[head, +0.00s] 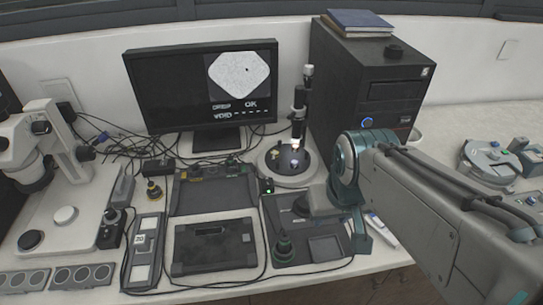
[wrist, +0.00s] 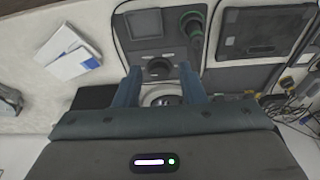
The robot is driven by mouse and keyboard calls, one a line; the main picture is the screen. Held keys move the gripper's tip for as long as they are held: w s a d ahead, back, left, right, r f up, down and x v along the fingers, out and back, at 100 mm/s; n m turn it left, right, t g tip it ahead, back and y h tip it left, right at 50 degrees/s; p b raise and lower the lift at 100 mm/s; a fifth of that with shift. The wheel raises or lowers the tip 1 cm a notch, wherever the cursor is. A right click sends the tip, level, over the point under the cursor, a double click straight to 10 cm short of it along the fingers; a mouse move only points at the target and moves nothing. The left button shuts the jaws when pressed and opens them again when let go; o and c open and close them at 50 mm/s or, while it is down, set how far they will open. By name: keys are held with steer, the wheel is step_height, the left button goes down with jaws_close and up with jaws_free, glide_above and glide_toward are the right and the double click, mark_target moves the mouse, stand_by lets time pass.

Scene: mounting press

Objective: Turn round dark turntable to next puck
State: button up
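The round dark turntable (head: 279,160) sits in a pale round base (head: 267,173) at the back middle of the bench. A small bright puck-like spot (head: 295,163) shows on it, under a lit upright scope (head: 298,112). In the wrist view, my gripper (wrist: 160,74) has its two blue-grey fingers apart with nothing held. A black knob (wrist: 158,66) on a dark panel appears between the fingertips. A pale ring with a dark middle (wrist: 165,99), probably the turntable, shows lower between the fingers, partly hidden by the hand.
A dark computer case (head: 365,85) stands behind my arm, with a monitor (head: 200,90) at the left. Trays and loose cables fill the bench's left side.

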steer(key=w+n+g+h, duration=0.2)
steer(key=w+n, duration=0.3)
steer(key=w, duration=0.4)
steer(key=n+h, duration=0.8)
steer(key=n, duration=0.4)
glide_toward(274, 170)
steer(key=s+d+r, duration=0.4)
steer(key=s+r, duration=0.2)
steer(key=s, duration=0.1)
steer(key=w+a+f+n+t+h, duration=0.3)
steer(key=w+a+f+n+t, duration=0.1)
steer(key=a, duration=0.4)
steer(key=shift+n, duration=0.3)
steer(key=p+x, duration=0.1)
steer(key=x, duration=0.3)
steer(key=p+x, duration=0.1)
steer(key=x, duration=0.4)
steer(key=f+p+x, duration=0.1)
steer(key=x, duration=0.3)
steer(key=shift+s+d+f, duration=0.1)
steer(key=shift+s, duration=0.15)
jaws_close()
